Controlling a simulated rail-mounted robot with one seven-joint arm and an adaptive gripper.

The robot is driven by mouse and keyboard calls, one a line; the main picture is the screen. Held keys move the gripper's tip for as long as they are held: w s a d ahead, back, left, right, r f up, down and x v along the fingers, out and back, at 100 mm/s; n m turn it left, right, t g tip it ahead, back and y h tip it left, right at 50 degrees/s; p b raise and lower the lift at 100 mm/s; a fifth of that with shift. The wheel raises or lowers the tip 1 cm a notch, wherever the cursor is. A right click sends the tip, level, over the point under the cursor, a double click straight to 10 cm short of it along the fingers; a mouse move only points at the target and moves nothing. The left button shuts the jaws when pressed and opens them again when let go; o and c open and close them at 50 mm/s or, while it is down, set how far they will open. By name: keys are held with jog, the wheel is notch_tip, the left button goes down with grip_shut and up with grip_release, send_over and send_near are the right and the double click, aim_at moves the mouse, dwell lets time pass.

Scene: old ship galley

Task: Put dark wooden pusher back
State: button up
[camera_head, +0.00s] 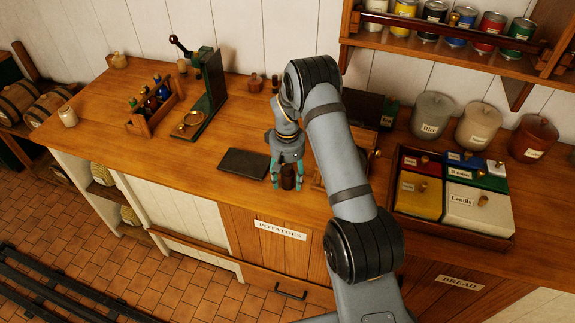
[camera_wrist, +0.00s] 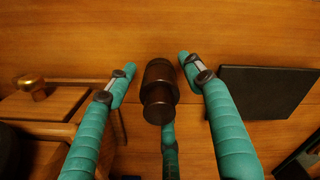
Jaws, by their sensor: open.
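The dark wooden pusher (camera_head: 288,177) stands on the wooden counter below my gripper, partly hidden by the fingers in the head view. In the wrist view the pusher (camera_wrist: 158,95) is a dark, round, stepped piece between the teal fingers. My gripper (camera_head: 287,182) points down with its fingers spread around the pusher. In the wrist view my gripper (camera_wrist: 155,68) is open, with gaps between the pusher and the two side fingers. A third finger shows just below the pusher. The pusher's foot is hard to see.
A dark flat slab (camera_head: 243,163) lies just left of my gripper. A wooden box with a brass knob (camera_wrist: 38,90) is close on the other side, mostly behind my arm in the head view. A bottle rack (camera_head: 155,108) and green press (camera_head: 210,90) stand left; a labelled box tray (camera_head: 405,222) right.

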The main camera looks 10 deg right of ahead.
notch_tip(320, 180, up, 12)
jog(key=b, duration=0.3)
jog(key=shift+f, duration=0.25)
